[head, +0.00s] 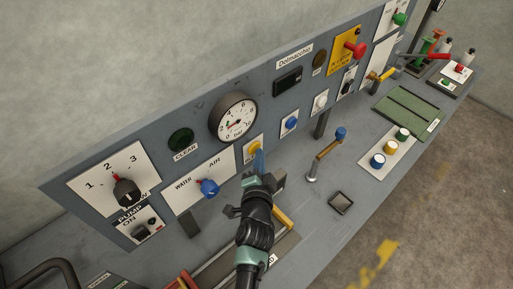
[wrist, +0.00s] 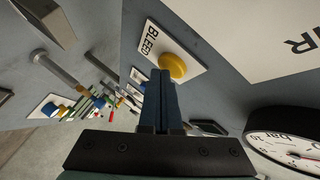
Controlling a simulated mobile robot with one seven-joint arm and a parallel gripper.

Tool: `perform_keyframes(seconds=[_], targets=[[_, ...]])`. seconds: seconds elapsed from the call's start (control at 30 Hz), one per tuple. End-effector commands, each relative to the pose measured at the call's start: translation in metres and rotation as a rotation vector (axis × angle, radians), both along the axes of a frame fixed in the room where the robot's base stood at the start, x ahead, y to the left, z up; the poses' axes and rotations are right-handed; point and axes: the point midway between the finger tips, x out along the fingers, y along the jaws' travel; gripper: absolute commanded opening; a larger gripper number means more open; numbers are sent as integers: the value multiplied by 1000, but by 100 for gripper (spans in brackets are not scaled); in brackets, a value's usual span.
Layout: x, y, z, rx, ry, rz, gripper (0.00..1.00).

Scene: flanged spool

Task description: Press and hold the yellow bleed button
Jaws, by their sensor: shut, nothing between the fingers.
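The yellow bleed button (head: 252,148) is a round knob on a white plate on the upright blue-grey panel, below and right of the pressure gauge. In the wrist view the yellow button (wrist: 174,66) shows beside the word BLEED on its plate (wrist: 158,45). My gripper (head: 260,154) is shut and empty, its blue fingers pointing at the button. In the wrist view the fingertips (wrist: 160,74) overlap the button's near edge. I cannot tell whether they touch it or whether it is pressed in.
The pressure gauge (head: 233,116) sits above left of the button. A blue WATER/AIR knob (head: 209,187) is to the left, and a blue button (head: 292,122) is to the right. A lever with a blue knob (head: 340,133) stands on the desk to the right of my gripper.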

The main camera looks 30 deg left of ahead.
Motion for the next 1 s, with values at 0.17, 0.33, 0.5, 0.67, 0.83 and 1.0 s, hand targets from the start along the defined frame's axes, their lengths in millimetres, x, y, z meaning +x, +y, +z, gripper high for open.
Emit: perform_keyframes(seconds=[0.17,0.33,0.5,0.67,0.83,1.0], targets=[[1,3,1,0,0,1,0],[1,4,1,1,-1,2,0],[1,4,1,1,-1,2,0],[0,3,0,1,-1,2,0],[-2,-6,-2,3,-1,0,0],[-5,-13,-1,2,-1,1,0]])
